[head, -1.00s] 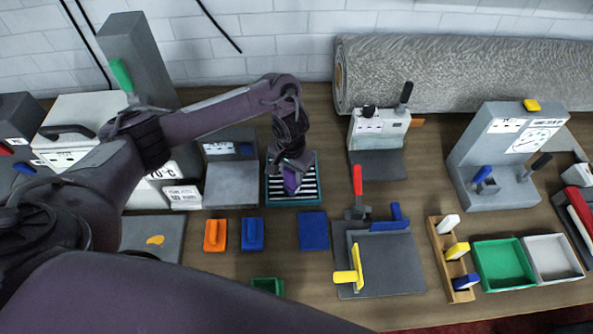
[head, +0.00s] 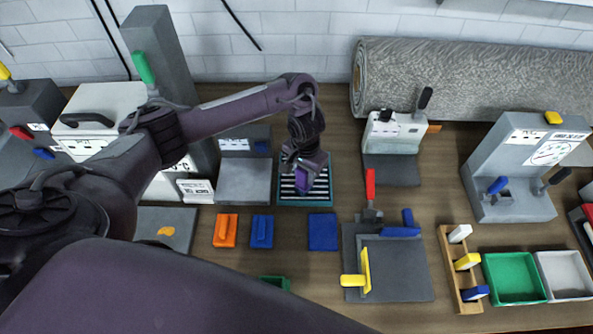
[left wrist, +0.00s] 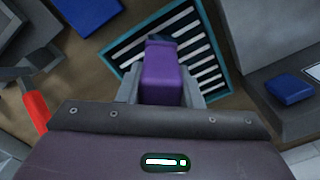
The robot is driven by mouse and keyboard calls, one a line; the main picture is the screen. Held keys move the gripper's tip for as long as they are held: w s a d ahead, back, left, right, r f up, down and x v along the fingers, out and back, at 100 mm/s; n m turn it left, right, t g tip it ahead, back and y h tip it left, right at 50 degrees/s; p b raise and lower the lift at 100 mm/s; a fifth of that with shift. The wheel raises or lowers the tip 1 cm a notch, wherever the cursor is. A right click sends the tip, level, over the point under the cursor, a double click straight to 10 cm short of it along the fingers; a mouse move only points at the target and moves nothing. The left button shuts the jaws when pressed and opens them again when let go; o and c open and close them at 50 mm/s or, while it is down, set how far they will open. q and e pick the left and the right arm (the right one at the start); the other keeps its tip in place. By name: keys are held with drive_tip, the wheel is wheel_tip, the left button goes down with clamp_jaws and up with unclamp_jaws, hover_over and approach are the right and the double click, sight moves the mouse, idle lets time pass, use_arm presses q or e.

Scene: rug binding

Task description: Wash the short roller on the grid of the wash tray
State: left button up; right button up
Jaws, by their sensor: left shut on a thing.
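The wash tray (head: 305,203) has a teal rim and a grid of dark and white stripes; it also shows in the left wrist view (left wrist: 216,48). My left gripper (head: 304,187) is over the middle of the tray and points down. In the left wrist view its fingers (left wrist: 160,92) are shut on a purple block-like part (left wrist: 161,72) with a dark end, which appears to be the short roller's handle. The roller's lower end is mostly hidden, and I cannot tell if it touches the grid. My right gripper is not in view.
A grey stand (head: 243,182) is left of the tray, and a white-and-grey device (head: 392,135) is to the right. Orange (head: 225,231) and blue (head: 262,232) blocks and a blue pad (head: 323,232) lie in front. A rolled rug (head: 460,80) lies behind.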

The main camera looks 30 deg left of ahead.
use_arm(q)
drive_tip(key=shift+w+d, duration=0.3)
drive_tip(key=shift+d, duration=0.35)
drive_tip(key=shift+w+d, duration=0.35)
drive_tip(key=shift+d, duration=0.25)
drive_tip(key=shift+w+d, duration=0.3)
drive_tip(key=shift+d, duration=0.35)
drive_tip(key=shift+r, duration=0.1)
drive_tip(key=shift+r, duration=0.1)
wheel_tip(320, 180, up, 8)
